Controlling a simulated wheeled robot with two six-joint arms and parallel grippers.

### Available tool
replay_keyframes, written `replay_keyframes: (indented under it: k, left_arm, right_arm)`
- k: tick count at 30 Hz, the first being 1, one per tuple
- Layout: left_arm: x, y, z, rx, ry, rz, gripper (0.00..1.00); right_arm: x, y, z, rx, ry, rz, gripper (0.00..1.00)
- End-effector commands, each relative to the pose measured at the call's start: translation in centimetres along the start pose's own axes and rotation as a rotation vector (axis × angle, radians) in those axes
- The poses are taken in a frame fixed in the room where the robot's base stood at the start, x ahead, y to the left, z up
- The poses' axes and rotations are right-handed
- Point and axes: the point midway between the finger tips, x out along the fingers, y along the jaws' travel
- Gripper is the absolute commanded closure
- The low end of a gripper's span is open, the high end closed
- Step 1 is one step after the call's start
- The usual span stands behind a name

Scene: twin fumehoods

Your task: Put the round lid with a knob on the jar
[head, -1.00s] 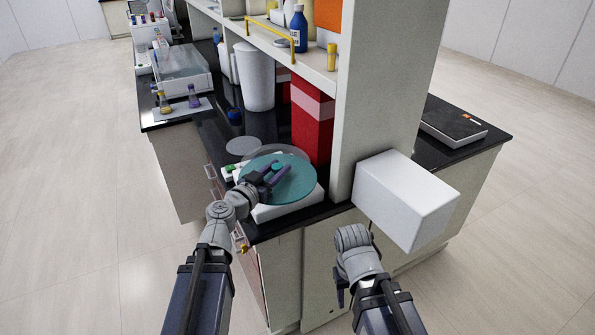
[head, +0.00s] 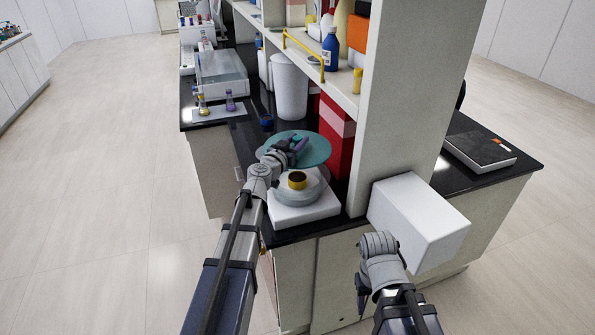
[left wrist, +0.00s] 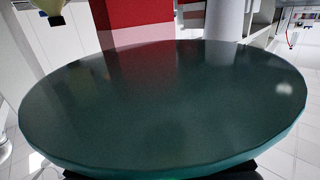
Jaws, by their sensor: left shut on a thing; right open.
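The round teal lid (head: 316,150) is held level by my left gripper (head: 296,146), which is shut on it near its middle; the fingers hide the knob. In the left wrist view the lid (left wrist: 160,110) fills most of the picture. A clear, wide jar (head: 312,192) with a small yellow-rimmed dark thing (head: 297,179) showing in its middle stands on a white block-like device (head: 305,214). The lid appears above and behind the jar, overlapping its far side in the picture; the exact gap cannot be told. My right gripper (head: 362,290) is open and empty, low in front of the bench.
A red box (head: 337,140) and a white cylinder (head: 290,88) stand behind the lid. A shelf upright (head: 395,110) and a white box (head: 420,220) are to the right. Small flasks (head: 230,101) stand on a white mat further back. The bench's front edge is close.

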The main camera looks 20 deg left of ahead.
Motion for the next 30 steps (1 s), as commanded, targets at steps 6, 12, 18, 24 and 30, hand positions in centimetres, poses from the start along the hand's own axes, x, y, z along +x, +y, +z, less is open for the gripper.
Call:
replay_keyframes:
  k: [6, 12, 18, 24, 30]
  left_arm:
    - [0.0, 0.0, 1.9, 0.000, 0.000, 0.001, 1.00]
    - [0.2, 0.0, 5.1, 0.000, 0.000, 0.001, 1.00]
    - [0.2, 0.0, 6.5, 0.000, 0.000, 0.001, 1.00]
    - [0.2, 0.0, 6.7, 0.000, 0.000, 0.001, 1.00]
    - [0.4, 0.0, 9.0, 0.000, 0.000, 0.001, 1.00]
  right_arm:
    - [1.9, -0.2, -0.1, 0.000, 0.000, 0.000, 0.50]
    - [5.1, -0.5, -0.3, 0.000, 0.000, 0.000, 0.50]
    - [6.5, -0.6, -0.4, 0.000, 0.000, 0.000, 0.50]
    - [6.7, -0.6, -0.4, 0.000, 0.000, 0.000, 0.50]
    - [9.0, -0.9, -0.5, 0.000, 0.000, 0.000, 0.50]
